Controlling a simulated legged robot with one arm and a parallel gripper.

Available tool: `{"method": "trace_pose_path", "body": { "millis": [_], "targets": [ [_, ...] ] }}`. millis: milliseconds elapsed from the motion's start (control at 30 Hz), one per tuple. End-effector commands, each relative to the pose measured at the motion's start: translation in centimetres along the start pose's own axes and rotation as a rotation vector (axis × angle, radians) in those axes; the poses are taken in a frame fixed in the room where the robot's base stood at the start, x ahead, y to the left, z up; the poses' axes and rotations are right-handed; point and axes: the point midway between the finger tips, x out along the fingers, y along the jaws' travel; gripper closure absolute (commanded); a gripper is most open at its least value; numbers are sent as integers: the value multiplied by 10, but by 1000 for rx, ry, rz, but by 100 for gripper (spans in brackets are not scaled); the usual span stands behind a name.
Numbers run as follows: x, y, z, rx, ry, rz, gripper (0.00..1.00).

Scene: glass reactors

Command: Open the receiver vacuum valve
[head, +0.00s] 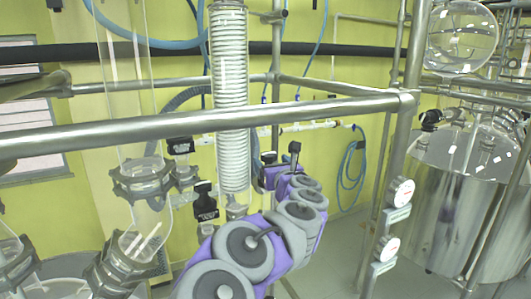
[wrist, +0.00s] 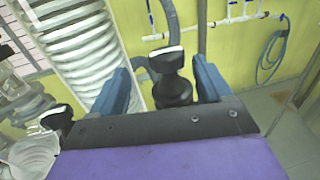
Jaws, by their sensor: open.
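A black valve handle with a pale top edge (wrist: 172,88) stands between the two blue fingers of my gripper (wrist: 160,68) in the wrist view. The fingers are open, one on each side of it, with visible gaps. Whether this is the receiver vacuum valve cannot be read from a label. In the head view my gripper (head: 281,165) is at the end of my purple and grey arm, just right of the coil condenser, with dark handle-like parts by it. A second black valve handle (wrist: 56,118) is at the left in the wrist view.
The coiled glass condenser (head: 230,110) stands left of my gripper. A horizontal steel rail (head: 330,110) crosses in front, above the arm. Black-handled valves (head: 205,203) and glassware are at left. Gauges (head: 401,192) and a steel vessel (head: 445,205) are at right. A blue hose (head: 352,165) hangs on the wall.

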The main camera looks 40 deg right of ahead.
Motion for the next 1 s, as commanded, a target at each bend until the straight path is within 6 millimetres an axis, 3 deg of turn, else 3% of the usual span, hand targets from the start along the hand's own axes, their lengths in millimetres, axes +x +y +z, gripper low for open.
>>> {"method": "trace_pose_path", "body": {
  "millis": [400,600,1000],
  "targets": [
    [65,-7,-2,7,2,1,22],
    [77,-3,-1,3,1,-1,22],
    [83,-6,-1,4,1,-2,22]
  ]
}}
